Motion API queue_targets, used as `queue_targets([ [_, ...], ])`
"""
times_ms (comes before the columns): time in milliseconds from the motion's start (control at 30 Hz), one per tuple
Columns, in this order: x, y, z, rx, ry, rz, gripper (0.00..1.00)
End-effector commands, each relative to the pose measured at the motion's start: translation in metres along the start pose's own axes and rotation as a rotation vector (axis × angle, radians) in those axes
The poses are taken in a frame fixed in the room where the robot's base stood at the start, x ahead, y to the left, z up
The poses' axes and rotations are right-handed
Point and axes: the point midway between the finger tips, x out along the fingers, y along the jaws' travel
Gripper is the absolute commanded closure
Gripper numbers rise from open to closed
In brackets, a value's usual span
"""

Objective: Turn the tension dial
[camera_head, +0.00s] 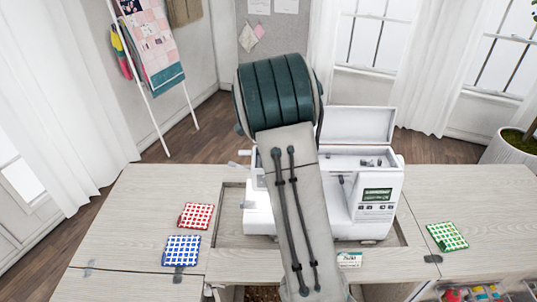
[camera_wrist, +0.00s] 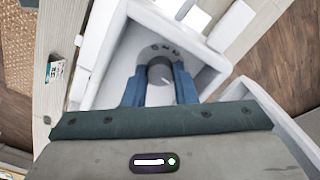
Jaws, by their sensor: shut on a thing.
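The white sewing machine (camera_head: 375,208) sits in the recess of the cabinet top, with its top lid raised, and my arm hides its middle in the head view. In the wrist view, the round dark grey tension dial (camera_wrist: 160,72) sits on the white machine surface, with small dark marks beyond it. My gripper (camera_wrist: 159,84) has its two blue fingers on either side of the dial, shut on it. The head view does not show my fingers, which are hidden behind my arm.
A red checked cloth (camera_head: 196,216) and a blue checked cloth (camera_head: 182,250) lie left of the machine. A green checked cloth (camera_head: 447,236) lies right. A small card (camera_head: 349,260) stands at the front. The raised lid (camera_head: 357,124) rises behind the work area.

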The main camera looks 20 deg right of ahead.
Motion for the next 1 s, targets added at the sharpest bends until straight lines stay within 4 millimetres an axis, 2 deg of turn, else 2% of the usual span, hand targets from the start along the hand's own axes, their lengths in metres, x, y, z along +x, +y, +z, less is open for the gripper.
queue_targets([
  [300,-0.0006,-0.0004,0.0001,0.091,0.0,-0.002,0.98],
  [767,-0.0005,-0.0005,0.0001,0.101,0.0,-0.002,0.98],
  [800,-0.0005,-0.0005,0.0001,0.101,0.0,-0.002,0.67],
  [833,-0.0005,-0.0005,0.0001,0.101,0.0,-0.002,0.58],
  [867,-0.0005,-0.0005,0.0001,0.101,0.0,-0.002,0.53],
  [1000,-0.0003,-0.0003,0.0001,0.1,0.0,-0.002,0.53],
])
